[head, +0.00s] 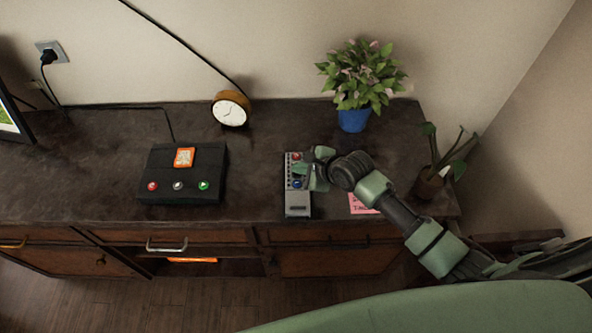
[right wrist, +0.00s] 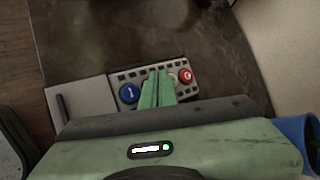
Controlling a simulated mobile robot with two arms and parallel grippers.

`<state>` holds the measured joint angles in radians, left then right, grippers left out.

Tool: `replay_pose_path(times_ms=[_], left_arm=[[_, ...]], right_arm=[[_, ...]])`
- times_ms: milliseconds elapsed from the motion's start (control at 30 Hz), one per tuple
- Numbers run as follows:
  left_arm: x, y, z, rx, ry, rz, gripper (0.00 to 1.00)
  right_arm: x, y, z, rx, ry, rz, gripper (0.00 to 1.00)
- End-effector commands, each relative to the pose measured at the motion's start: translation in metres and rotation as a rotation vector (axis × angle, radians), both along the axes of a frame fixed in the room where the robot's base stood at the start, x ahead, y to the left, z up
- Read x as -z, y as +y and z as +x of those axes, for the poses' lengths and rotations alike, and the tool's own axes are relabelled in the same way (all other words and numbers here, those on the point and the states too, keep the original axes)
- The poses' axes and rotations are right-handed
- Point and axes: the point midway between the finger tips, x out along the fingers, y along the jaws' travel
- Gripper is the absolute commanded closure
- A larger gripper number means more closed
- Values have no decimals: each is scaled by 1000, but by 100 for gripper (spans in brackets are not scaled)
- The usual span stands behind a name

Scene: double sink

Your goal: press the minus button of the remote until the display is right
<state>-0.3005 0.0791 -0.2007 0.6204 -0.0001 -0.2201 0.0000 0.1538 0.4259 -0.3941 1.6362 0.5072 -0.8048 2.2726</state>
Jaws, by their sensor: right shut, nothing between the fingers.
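The grey remote (head: 298,203) lies on the dark cabinet top. It has a red button at its far end and a blue button nearer its middle, and both also show in the right wrist view, the blue button (right wrist: 128,93) with a white bar-like mark and the red button (right wrist: 186,76) with a white mark. My right gripper (head: 307,172) is shut and empty over the remote. In the right wrist view its fingertips (right wrist: 159,74) are between the two buttons; I cannot tell whether they touch the remote. A small orange display (head: 184,157) is on a black box; its reading is too small to make out. My left gripper is out of view.
The black box (head: 160,187) with red, grey and green buttons stands left of the remote. A round clock (head: 230,108) and a blue-potted plant (head: 354,119) stand behind. A pink note (head: 361,204) lies right of the remote, and a brown-potted plant (head: 428,185) beyond it.

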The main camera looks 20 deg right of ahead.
Motion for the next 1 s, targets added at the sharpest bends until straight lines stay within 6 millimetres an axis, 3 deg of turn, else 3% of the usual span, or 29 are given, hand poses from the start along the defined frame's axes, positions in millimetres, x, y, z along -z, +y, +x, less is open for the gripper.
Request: replay_pose_path(times_ms=[1000], left_arm=[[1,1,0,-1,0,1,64]], right_arm=[[9,-1,0,0,1,-1,100]])
